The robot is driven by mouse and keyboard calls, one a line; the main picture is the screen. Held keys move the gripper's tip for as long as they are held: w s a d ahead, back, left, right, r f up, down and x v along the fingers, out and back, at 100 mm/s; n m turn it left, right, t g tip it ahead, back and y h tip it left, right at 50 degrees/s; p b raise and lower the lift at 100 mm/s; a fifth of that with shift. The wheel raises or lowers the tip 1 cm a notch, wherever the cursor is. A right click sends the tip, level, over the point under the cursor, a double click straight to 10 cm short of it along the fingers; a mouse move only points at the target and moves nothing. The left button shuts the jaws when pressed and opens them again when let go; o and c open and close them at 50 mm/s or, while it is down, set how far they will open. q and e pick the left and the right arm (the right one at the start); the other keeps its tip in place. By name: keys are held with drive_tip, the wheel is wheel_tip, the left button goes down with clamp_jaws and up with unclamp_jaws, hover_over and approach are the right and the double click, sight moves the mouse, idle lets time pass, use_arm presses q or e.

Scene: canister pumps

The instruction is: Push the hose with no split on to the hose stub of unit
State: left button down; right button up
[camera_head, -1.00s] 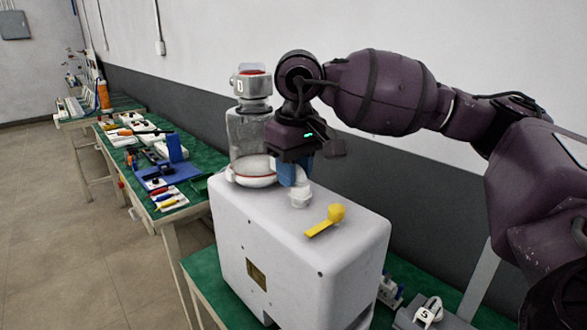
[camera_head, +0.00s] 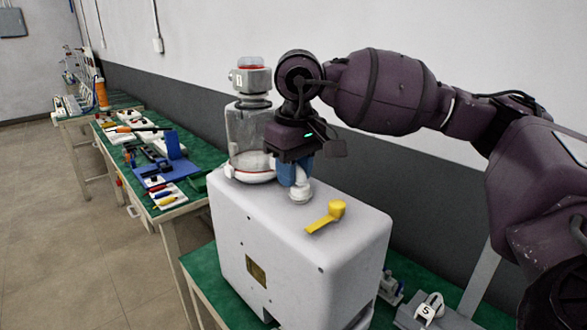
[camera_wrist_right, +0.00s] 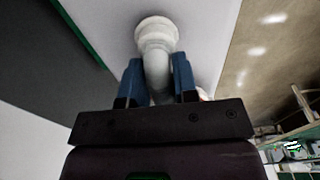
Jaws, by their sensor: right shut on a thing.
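The white boxy unit (camera_head: 290,255) stands on a green-topped bench. A clear canister (camera_head: 248,130) with a grey head and a red ring stands at its back left. My right gripper (camera_head: 297,177) is above the unit's top, its blue fingers shut on a white bent pipe piece (camera_head: 300,191). In the right wrist view this pipe piece (camera_wrist_right: 156,38) runs between the fingers (camera_wrist_right: 157,78) to a wide collar against the pale surface. I cannot tell whether it is fixed there. No split or separate hose is clear. My left gripper is not in view.
A yellow lever (camera_head: 327,215) sits on the unit's top in front of the gripper. A small white numbered part (camera_head: 430,309) is at lower right. Another green bench (camera_head: 200,165) at left carries tools and a blue stand (camera_head: 173,147). A wall is close behind.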

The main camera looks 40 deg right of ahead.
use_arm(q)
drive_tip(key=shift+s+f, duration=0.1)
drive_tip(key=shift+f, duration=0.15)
use_arm(e)
drive_tip(key=shift+f, duration=0.3)
drive_tip(key=o, duration=1)
wheel_tip(320, 180, up, 4)
drive_tip(key=shift+s+f, duration=0.1)
drive_tip(key=shift+f, duration=0.05)
drive_tip(key=r, duration=0.5)
drive_tip(key=shift+s+r, duration=0.2)
drive_tip(key=shift+r, duration=0.15)
drive_tip(key=shift+r+p, duration=0.3)
drive_tip(key=shift+r, duration=0.3)
drive_tip(key=shift+s+r, duration=0.1)
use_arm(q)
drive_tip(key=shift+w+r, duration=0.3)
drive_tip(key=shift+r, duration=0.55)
